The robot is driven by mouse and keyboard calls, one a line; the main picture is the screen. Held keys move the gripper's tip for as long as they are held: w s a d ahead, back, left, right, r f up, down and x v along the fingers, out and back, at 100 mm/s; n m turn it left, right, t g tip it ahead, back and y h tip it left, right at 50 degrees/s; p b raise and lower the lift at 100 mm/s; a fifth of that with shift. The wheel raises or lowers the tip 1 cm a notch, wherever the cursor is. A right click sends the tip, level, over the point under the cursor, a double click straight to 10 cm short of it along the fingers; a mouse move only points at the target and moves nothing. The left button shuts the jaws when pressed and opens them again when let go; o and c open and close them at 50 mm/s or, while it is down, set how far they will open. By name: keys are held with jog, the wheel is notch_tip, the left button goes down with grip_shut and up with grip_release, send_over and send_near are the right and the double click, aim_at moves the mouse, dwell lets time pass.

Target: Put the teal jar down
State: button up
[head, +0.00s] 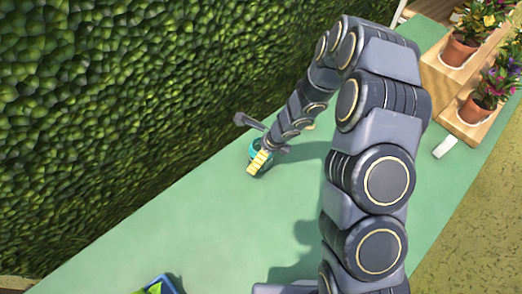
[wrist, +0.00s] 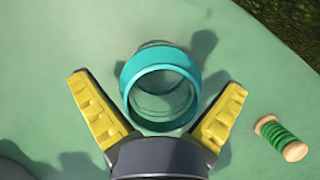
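The teal jar (wrist: 132,88) is in the middle of the wrist view, with a teal rim and a see-through inside. It seems to stand upright on the green table. My gripper (wrist: 156,84) is open, with one yellow finger on each side of the jar and a visible gap between each finger and the jar. In the head view, a little of the teal jar (head: 254,147) shows behind the yellow finger of my gripper (head: 258,163). The jar's base is partly hidden there.
The green table (head: 190,215) has clear room around the jar. A spool with green thread (wrist: 280,138) lies right of the gripper. A hedge (head: 110,100) borders the table. Wooden steps (head: 445,82) with flower pots (head: 458,50) stand at the far right. A blue-edged object (head: 160,285) is at the bottom.

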jog(key=v, duration=1.1)
jog(key=s+r+n+g, duration=0.2)
jog(key=s+r+n, duration=0.7)
jog(key=r+n, duration=0.15)
jog(key=s+d+r+n+h, duration=0.1)
jog(key=s+d+r+n, duration=0.1)
jog(key=s+d+n, duration=0.1)
jog(key=s+d+r+n+g+h, duration=0.1)
jog(key=s+d+r+n, duration=0.1)
jog(key=s+n, duration=0.3)
jog(key=s+d+r+n+h, duration=0.2)
jog(key=s+d+n, duration=0.2)
jog(key=s, duration=0.4)
jog(key=shift+r, duration=0.4)
